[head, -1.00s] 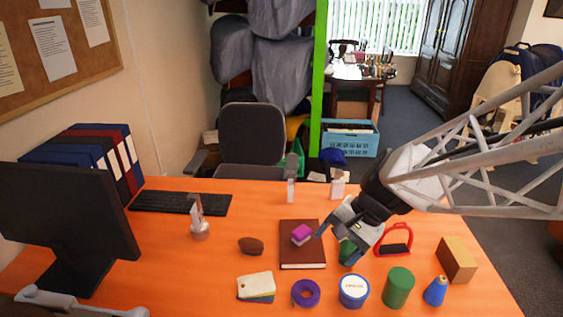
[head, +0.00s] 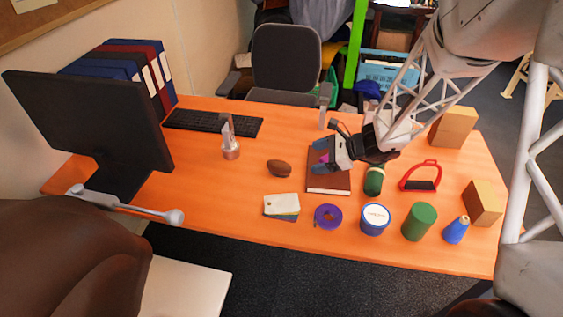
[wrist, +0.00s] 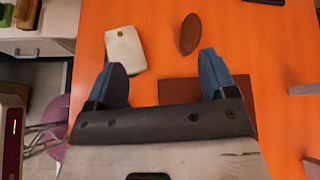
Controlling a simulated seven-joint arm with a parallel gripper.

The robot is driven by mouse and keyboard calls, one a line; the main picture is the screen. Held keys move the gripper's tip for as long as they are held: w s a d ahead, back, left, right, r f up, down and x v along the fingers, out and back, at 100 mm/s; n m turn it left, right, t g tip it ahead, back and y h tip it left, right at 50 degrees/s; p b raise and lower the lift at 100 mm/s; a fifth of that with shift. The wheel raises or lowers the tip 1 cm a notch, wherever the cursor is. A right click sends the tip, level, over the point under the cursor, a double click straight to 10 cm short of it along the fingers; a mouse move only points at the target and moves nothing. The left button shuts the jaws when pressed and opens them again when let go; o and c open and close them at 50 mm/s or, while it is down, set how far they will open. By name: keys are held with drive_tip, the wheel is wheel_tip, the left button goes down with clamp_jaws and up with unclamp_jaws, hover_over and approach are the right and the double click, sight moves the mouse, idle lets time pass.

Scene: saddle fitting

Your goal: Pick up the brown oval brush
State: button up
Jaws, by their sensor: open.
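The brown oval brush (head: 279,168) lies on the orange desk, left of the dark red book (head: 328,186). In the wrist view the brush (wrist: 190,34) is beyond the fingertips, nearer the right finger. My gripper (head: 326,158) is over the book, to the right of the brush and apart from it. In the wrist view my gripper (wrist: 163,65) has its two blue fingers wide apart with nothing between them. The gripper partly hides the book and the purple block on it.
Cards (head: 282,206), a purple tape roll (head: 328,216), a white-lidded blue tin (head: 375,219) and a green cylinder (head: 419,222) line the front. A small metal-topped stand (head: 230,149) is left of the brush. The desk around the brush is clear.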

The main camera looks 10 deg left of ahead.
drive_tip(key=w+f+m, duration=0.1)
drive_tip(key=f, duration=0.1)
drive_tip(key=w+a+f+m+t, duration=0.1)
drive_tip(key=w+f+m, duration=0.1)
drive_tip(key=f, duration=0.1)
drive_tip(key=w+a+f+m+t+y, duration=0.1)
drive_tip(key=w+f, duration=0.1)
drive_tip(key=f, duration=0.1)
drive_tip(key=shift+w+a+f+m, duration=0.1)
drive_tip(key=shift+w+m, duration=0.15)
drive_tip(key=shift+m, duration=0.05)
approach(278, 163)
drive_tip(key=shift+x, duration=1.55)
drive_tip(key=shift+a+f, duration=0.1)
drive_tip(key=shift+x, duration=2.85)
drive_tip(key=shift+c, duration=0.3)
drive_tip(key=c, duration=1)
